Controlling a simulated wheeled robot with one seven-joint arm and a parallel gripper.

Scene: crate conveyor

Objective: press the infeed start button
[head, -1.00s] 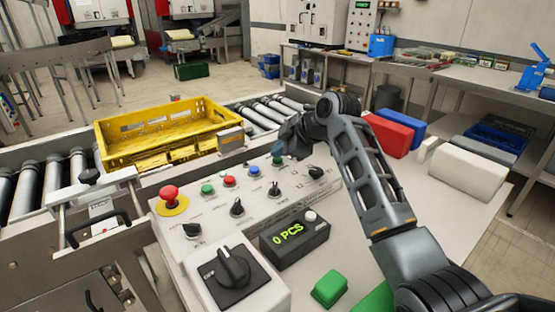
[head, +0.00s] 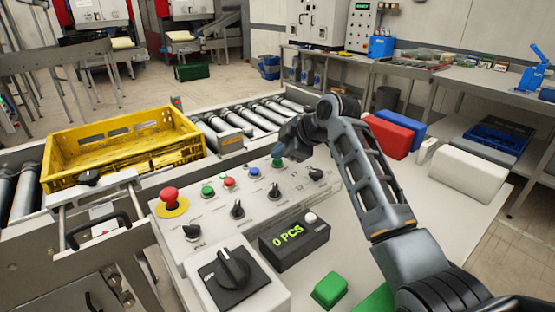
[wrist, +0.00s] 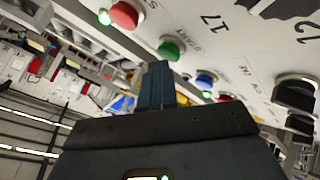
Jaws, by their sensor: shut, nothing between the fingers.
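My gripper (head: 279,152) is shut and empty, above the far right part of the control panel (head: 262,217). A green button (head: 277,162) shows just below its fingertips. In the wrist view, the closed fingers (wrist: 158,72) point at a green button (wrist: 171,48) marked START, with the tips just short of or at its edge; contact cannot be told. A red button (wrist: 125,14) is beside it, and a blue button (wrist: 205,80) lies beyond. Another green button (head: 207,190) sits at the panel's left, beside a red one (head: 228,182). No infeed label is readable.
A yellow crate (head: 122,149) stands on the roller conveyor (head: 247,118) behind the panel. A red emergency knob (head: 169,195), black selector knobs (head: 237,209) and a display reading 0 PCS (head: 294,237) are on or near the panel. Red and blue bins (head: 392,137) stand to the right.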

